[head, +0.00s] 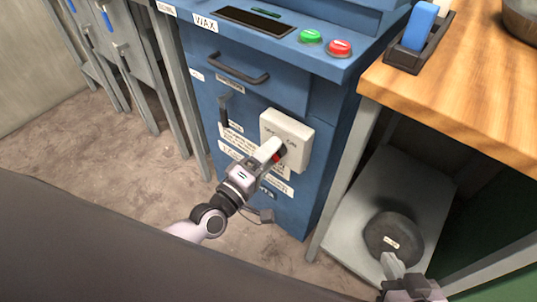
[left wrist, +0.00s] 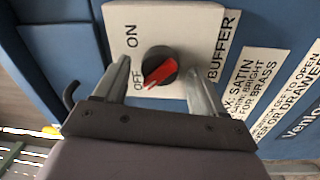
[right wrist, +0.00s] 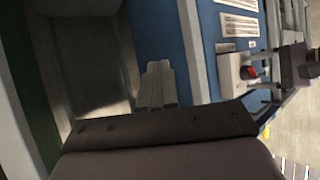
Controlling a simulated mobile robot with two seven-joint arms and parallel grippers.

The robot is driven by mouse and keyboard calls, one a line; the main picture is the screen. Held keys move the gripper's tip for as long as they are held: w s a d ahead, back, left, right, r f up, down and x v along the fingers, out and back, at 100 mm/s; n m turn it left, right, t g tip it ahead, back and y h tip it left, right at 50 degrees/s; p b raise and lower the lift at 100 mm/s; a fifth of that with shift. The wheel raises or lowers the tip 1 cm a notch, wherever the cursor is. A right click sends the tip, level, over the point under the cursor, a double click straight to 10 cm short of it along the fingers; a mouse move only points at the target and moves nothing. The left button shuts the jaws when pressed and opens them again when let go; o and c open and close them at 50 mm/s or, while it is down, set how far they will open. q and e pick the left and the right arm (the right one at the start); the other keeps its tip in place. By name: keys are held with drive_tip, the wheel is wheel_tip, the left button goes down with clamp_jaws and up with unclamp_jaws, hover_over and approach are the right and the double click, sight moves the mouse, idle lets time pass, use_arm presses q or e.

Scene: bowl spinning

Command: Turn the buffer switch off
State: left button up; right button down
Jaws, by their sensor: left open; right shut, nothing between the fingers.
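The buffer switch is a white box (head: 287,135) on the front of the blue machine, with a red knob on a black dial. In the left wrist view the red knob (left wrist: 160,72) slants, with its lower-left end towards the OFF label. ON is printed above OFF. My left gripper (head: 271,151) is open in front of the switch, one finger to each side of the knob. I cannot tell whether a finger touches it. My right gripper (head: 391,264) is shut and empty at the lower right, away from the switch, which also shows in the right wrist view (right wrist: 234,72).
The blue machine (head: 280,85) has a green button (head: 311,36) and a red button (head: 339,48) on top. A wooden bench (head: 470,95) stands to its right, with a dark round object (head: 393,236) on the shelf below. Open floor (head: 110,165) lies left.

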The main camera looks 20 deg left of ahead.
use_arm(q)
drive_tip(key=v, duration=0.7)
drive_tip(key=shift+p, duration=0.4)
use_arm(e)
drive_tip(key=shift+s+d+f, duration=0.2)
drive_tip(key=shift+d+f, duration=0.05)
drive_tip(key=shift+w+r, duration=0.1)
